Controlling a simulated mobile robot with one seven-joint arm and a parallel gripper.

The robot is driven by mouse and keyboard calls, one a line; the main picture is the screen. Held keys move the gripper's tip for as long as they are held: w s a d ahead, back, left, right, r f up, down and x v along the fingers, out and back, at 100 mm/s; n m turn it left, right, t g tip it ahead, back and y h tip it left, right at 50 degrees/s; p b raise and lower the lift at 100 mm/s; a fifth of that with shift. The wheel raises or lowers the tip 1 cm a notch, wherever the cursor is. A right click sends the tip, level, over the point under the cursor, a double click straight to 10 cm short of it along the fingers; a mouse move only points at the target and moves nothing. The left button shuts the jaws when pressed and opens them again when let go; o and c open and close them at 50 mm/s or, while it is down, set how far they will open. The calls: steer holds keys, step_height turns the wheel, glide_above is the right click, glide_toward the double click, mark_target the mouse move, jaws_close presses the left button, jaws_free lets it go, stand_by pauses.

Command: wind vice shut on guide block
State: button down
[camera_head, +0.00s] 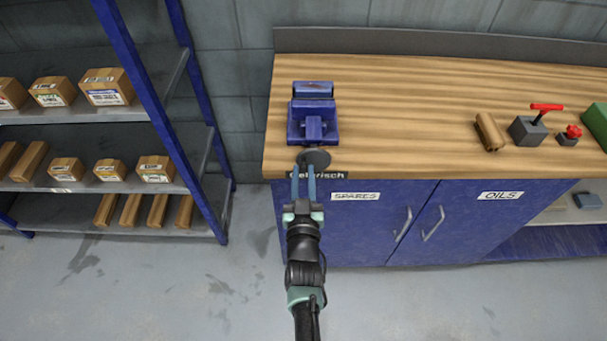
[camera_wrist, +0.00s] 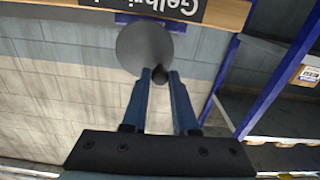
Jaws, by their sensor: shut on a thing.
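The blue vice (camera_head: 313,127) stands on the left end of the wooden bench top, near its front edge. Its grey round handwheel (camera_head: 316,157) faces the front, and the wheel shows as a grey disc in the wrist view (camera_wrist: 143,45). My gripper (camera_head: 303,170) reaches up to the wheel from the front. In the wrist view its blue fingers (camera_wrist: 160,78) are shut on a small dark knob (camera_wrist: 160,74) at the wheel's rim. I cannot make out a guide block between the vice jaws, nor the width of the jaw gap.
The bench (camera_head: 400,90) is clear right of the vice up to a brown block (camera_head: 490,132), a grey block with a red T-handle (camera_head: 528,130), a small red-knobbed piece (camera_head: 568,135) and a green box (camera_head: 597,124). Shelves with cartons (camera_head: 108,88) stand left.

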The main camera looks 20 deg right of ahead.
steer(key=shift+s+d+m+b, duration=0.1)
steer(key=shift+d+m+b, duration=0.1)
steer(key=shift+m+b, duration=0.7)
steer(key=shift+d+r+m, duration=0.1)
steer(key=shift+r+m, duration=0.2)
steer(key=shift+m, duration=0.6)
steer(key=shift+d+f+m+b, duration=0.1)
steer(key=shift+d+m+b, duration=0.1)
steer(key=shift+m+b, duration=0.5)
steer(key=shift+s+d+r+m+b, duration=0.1)
steer(key=shift+r+m+b, duration=0.1)
steer(key=shift+m, duration=0.3)
steer(key=shift+d+r+m+b, duration=0.1)
steer(key=shift+r+m, duration=0.05)
steer(key=shift+m, duration=0.35)
